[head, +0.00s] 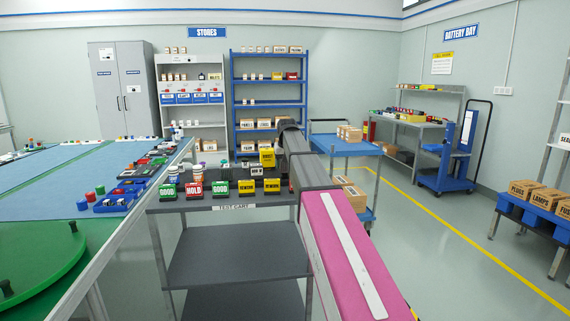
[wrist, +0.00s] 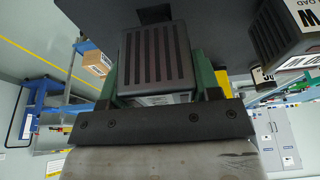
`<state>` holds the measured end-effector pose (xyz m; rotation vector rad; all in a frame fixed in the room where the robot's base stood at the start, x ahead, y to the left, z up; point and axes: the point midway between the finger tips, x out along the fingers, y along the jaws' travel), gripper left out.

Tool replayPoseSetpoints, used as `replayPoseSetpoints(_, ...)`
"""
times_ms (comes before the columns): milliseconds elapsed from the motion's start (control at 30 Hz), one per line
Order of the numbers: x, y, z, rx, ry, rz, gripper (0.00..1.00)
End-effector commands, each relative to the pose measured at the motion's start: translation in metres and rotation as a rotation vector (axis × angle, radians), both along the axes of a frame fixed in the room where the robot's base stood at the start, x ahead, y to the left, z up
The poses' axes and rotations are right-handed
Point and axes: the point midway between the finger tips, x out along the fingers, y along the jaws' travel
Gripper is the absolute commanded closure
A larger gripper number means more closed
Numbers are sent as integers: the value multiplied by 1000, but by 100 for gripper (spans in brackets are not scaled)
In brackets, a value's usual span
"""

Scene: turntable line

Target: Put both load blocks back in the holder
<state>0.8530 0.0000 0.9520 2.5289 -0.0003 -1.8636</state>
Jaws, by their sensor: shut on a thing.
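My gripper (wrist: 162,68) is shut on a dark load block with slots in its face (wrist: 157,48), gripped between green fingers in the wrist view. In the head view, my arm hides the fingers and this block. Another dark block (wrist: 284,32) with a white label reading partly "LOAD" is at the upper right of the wrist view, apart from the held one. In the head view, a small dark block with a white label (head: 256,171) stands on the test cart (head: 233,207), just left of my arm. I cannot make out the holder clearly.
Green, red and yellow labelled boxes line the cart's front edge, including a red HOLD box (head: 194,189). A yellow box (head: 267,157) stands close to my arm. A blue trolley (head: 345,147) is behind right.

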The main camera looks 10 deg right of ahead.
Motion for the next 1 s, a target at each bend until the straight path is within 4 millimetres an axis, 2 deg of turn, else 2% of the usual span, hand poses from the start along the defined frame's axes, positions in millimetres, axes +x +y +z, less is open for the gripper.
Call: replayPoseSetpoints(1000,0,0,-17,0,-1,0,84)
